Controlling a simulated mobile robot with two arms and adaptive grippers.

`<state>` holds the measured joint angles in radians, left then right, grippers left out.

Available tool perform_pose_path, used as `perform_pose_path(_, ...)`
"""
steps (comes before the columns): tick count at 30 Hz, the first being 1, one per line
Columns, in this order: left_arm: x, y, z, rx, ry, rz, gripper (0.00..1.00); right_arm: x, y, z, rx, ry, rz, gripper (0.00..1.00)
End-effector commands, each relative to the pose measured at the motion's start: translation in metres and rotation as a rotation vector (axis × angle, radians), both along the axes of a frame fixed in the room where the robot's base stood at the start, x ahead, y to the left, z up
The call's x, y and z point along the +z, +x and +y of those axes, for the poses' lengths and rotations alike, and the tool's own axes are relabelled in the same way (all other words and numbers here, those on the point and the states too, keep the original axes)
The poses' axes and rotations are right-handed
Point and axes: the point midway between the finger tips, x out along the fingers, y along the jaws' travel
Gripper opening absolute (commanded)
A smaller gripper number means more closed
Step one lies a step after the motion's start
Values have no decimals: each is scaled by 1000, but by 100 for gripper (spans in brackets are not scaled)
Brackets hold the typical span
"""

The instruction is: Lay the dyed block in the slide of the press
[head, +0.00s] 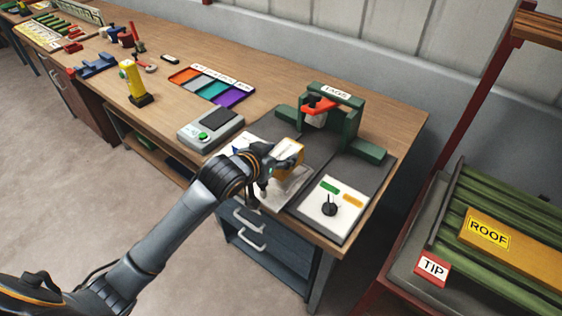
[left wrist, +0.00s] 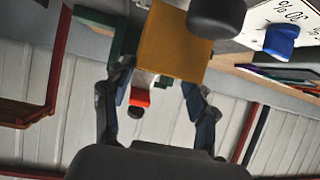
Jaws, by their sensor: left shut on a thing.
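My left gripper (head: 276,163) is shut on an ochre block (head: 291,151), which also shows between the fingers in the left wrist view (left wrist: 172,45). The gripper holds the block at the front of the press. The press has a green frame (head: 351,134) with a red part (head: 319,105) under its top label; that red part also shows in the left wrist view (left wrist: 139,97). A pale plate (head: 293,190) lies below the gripper, partly hidden by it; I cannot tell whether it is the slide or whether the block touches it. My right gripper is not in view.
A control panel with a black knob (head: 330,208) stands right of the plate. A grey device with a green button (head: 209,131) and a coloured tray (head: 214,85) are to the left. A yellow bottle (head: 132,83) stands farther left. A rack (head: 500,235) is beyond the bench's right edge.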

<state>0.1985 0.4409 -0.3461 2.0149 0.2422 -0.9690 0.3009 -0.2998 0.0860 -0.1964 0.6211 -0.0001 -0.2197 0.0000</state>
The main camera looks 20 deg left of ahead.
Motion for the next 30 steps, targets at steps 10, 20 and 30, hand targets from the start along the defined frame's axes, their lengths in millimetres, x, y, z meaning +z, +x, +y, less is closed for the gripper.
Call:
perform_pose_path(10,-35,10,-2,0,-1,0,19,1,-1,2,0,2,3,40)
perform_pose_path(20,-42,10,-2,-1,-1,-3,19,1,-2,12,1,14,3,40)
perform_pose_path(30,-45,10,-2,0,0,-1,80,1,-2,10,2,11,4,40)
